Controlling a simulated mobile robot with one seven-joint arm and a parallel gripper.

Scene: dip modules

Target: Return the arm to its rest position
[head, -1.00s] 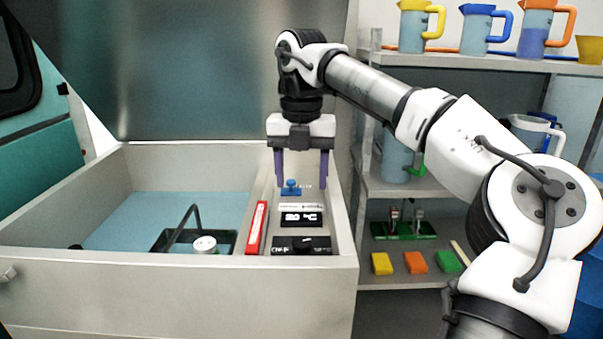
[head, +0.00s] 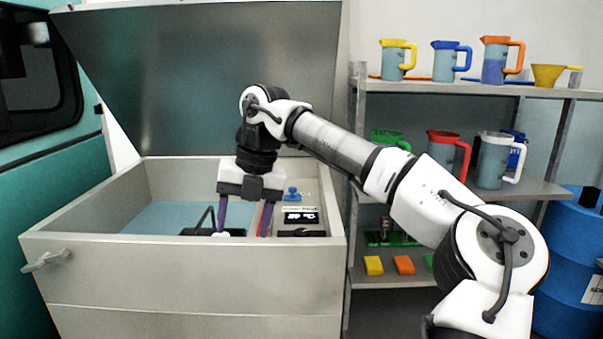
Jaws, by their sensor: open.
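My gripper (head: 244,232) hangs from my white arm, pointing down over the open grey tank (head: 180,275). Its two purple fingers are spread apart and nothing shows between them. The left fingertip is in front of the pale blue basin, by a small white round part (head: 222,234). The right fingertip is in front of the red bar and hides most of it. The arm reaches in from the lower right and is bent at the elbow.
The tank holds a blue valve (head: 293,193) and a display (head: 300,217). Its lid (head: 200,75) stands raised behind my arm. Shelves (head: 460,182) with several jugs stand at the right. Blue barrels (head: 570,265) stand at the far right.

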